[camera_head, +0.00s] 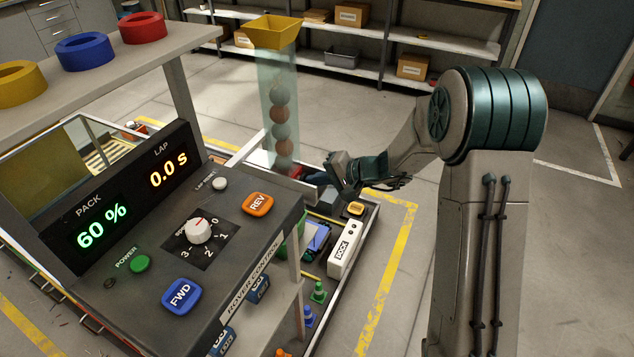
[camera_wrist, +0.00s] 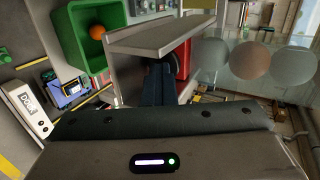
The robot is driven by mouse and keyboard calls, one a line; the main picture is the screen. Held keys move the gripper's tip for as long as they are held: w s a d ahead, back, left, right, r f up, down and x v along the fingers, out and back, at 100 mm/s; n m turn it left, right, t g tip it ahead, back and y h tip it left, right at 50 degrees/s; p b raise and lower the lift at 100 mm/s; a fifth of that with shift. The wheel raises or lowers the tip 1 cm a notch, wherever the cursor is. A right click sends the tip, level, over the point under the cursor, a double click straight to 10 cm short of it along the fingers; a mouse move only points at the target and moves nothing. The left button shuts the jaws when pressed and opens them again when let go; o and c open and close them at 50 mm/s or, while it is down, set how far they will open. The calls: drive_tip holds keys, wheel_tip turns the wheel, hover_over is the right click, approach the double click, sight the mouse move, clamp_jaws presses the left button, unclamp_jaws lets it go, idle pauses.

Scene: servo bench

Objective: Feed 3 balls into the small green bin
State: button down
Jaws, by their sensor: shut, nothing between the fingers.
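A clear tube (camera_head: 266,95) with a yellow funnel on top holds a stack of several grey and brown balls (camera_head: 282,113); some balls (camera_wrist: 250,60) show large at the right of the wrist view. A red part (camera_head: 287,168) sits at the tube's foot and also shows in the wrist view (camera_wrist: 184,58). My gripper (camera_head: 318,178) is shut and empty, right beside this red part; whether it touches cannot be told. Its dark fingers (camera_wrist: 157,82) point at a grey ledge (camera_wrist: 150,38). The small green bin (camera_wrist: 68,42) is left of the ledge, with one orange ball (camera_wrist: 97,32) in it.
The control console (camera_head: 190,235) with knob and buttons stands at the front left. A shelf with coloured rings (camera_head: 84,50) is at the upper left. Floor to the right is open.

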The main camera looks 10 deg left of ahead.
drive_tip(key=shift+a+r, duration=0.1)
drive_tip(key=shift+a, duration=0.1)
drive_tip(key=shift+d, duration=0.2)
drive_tip(key=d+f+b+v, duration=0.1)
drive_tip(key=f+b+v, duration=0.1)
drive_tip(key=v, duration=1.1)
drive_tip(key=shift+s+d, duration=0.15)
drive_tip(key=shift+s, duration=0.05)
idle(1.1)
drive_tip(key=s+d+f+t+y+b, duration=0.1)
drive_tip(key=s+d+f+y+b, duration=0.1)
drive_tip(key=d, duration=0.5)
drive_tip(key=shift+s+f+y+b, duration=0.2)
drive_tip(key=shift+s+y+b, duration=0.4)
drive_tip(key=shift+b, duration=0.45)
